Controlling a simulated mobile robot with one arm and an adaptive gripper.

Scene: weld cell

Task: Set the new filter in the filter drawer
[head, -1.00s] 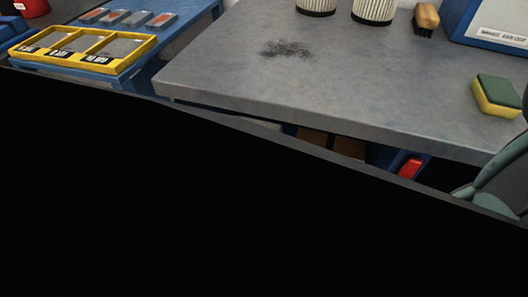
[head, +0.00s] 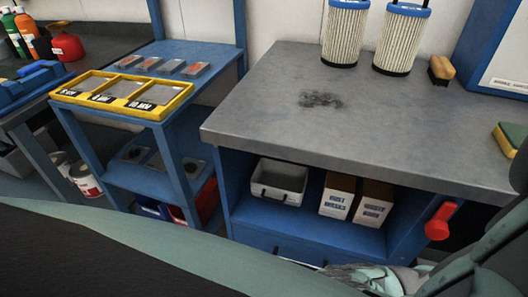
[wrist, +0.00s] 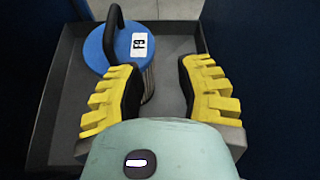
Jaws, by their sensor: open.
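In the wrist view a filter with a round blue cap (wrist: 118,48), black handle and white label stands in a grey open drawer (wrist: 52,110), toward its far left. My gripper (wrist: 158,82) is open above the drawer, its yellow-backed fingers apart. The left finger overlaps the near edge of the filter in the picture; I cannot tell whether they touch. In the head view two pleated filters with blue caps, a left one (head: 343,35) and a right one (head: 402,42), stand at the back of the grey bench (head: 270,115). The drawer's inside is hidden there.
Under the bench are a grey bin (head: 279,180) and small cardboard boxes (head: 356,199). A red handle (head: 439,222) sticks out at the right. A brush (head: 441,69) and a sponge (head: 510,138) lie on the bench. A yellow-framed tray (head: 122,92) sits on the blue cart at left.

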